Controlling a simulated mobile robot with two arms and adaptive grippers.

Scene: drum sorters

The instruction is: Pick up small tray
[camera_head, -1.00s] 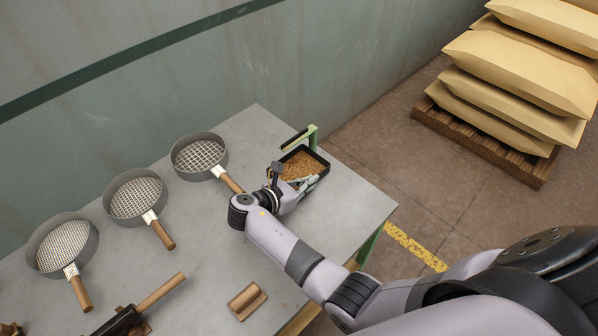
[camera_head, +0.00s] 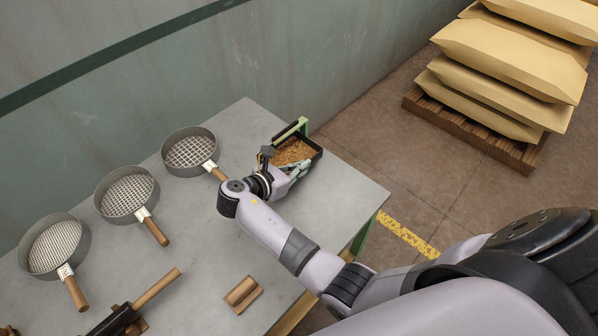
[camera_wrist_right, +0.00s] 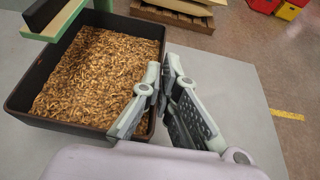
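The small tray (camera_head: 319,157) is a dark, shallow, rectangular tray full of brown grain-like bits. It stands at the far right part of the grey table, beside a green bracket. In the right wrist view the tray (camera_wrist_right: 75,131) fills the upper left. My right gripper (camera_head: 290,170) is at the tray's near right side. In the right wrist view the gripper (camera_wrist_right: 162,68) has its fingertips close together at the right wall, one on the inner side and one outside, with the wall between them. The fingers hide part of that wall. My left gripper is not in view.
The green bracket (camera_head: 303,122) rises at the tray's back edge. Round sieves (camera_head: 190,151) with wooden handles line the table's (camera_head: 340,205) wall side. A wooden piece (camera_head: 243,294) and a dark tool (camera_head: 118,321) lie nearer. Sacks on a pallet (camera_head: 470,131) stand on the floor.

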